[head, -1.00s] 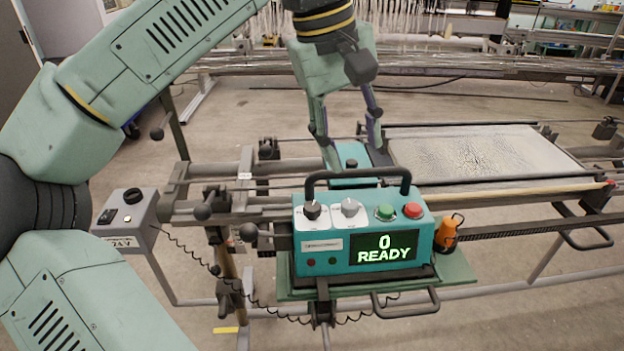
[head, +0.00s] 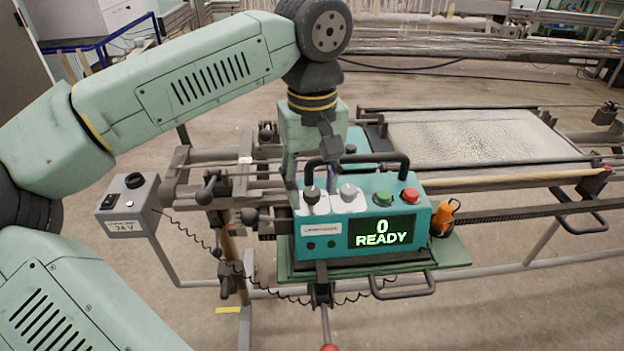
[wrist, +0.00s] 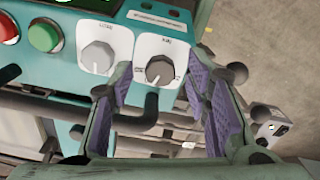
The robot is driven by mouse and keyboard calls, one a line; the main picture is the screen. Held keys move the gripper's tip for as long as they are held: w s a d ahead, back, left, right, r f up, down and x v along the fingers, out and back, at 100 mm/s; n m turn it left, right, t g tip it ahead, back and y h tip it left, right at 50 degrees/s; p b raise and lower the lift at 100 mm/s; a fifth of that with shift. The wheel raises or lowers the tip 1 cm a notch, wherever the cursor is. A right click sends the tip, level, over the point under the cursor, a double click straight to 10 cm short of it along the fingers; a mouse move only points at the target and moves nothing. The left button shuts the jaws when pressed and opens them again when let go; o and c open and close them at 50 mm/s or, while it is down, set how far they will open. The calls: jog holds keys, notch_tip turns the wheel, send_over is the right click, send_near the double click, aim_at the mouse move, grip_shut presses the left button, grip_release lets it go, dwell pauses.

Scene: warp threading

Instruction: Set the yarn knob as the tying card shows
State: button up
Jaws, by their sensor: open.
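The teal control box (head: 432,216) has a black knob (head: 311,196) and a grey knob (head: 348,193) on white plates. In the wrist view the black knob (wrist: 160,69) has a short label that looks like "YARN", upside down; its pointer direction is unclear. The grey knob (wrist: 98,57) is beside it. My gripper (wrist: 160,66) is open, its two purple-padded fingers on either side of the black knob, with gaps visible; contact is not evident. In the head view my gripper (head: 310,180) is over the box's left end. I cannot make out a tying card.
A dark handle (head: 357,158) arches over the box near my gripper. Green (head: 382,198) and red (head: 409,195) buttons are to the right. The display (head: 382,231) reads "0 READY". An orange bottle-like thing (head: 445,216) stands right of the box. A grey switch box (head: 128,205) is left.

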jog(key=shift+c, duration=0.6)
grip_shut()
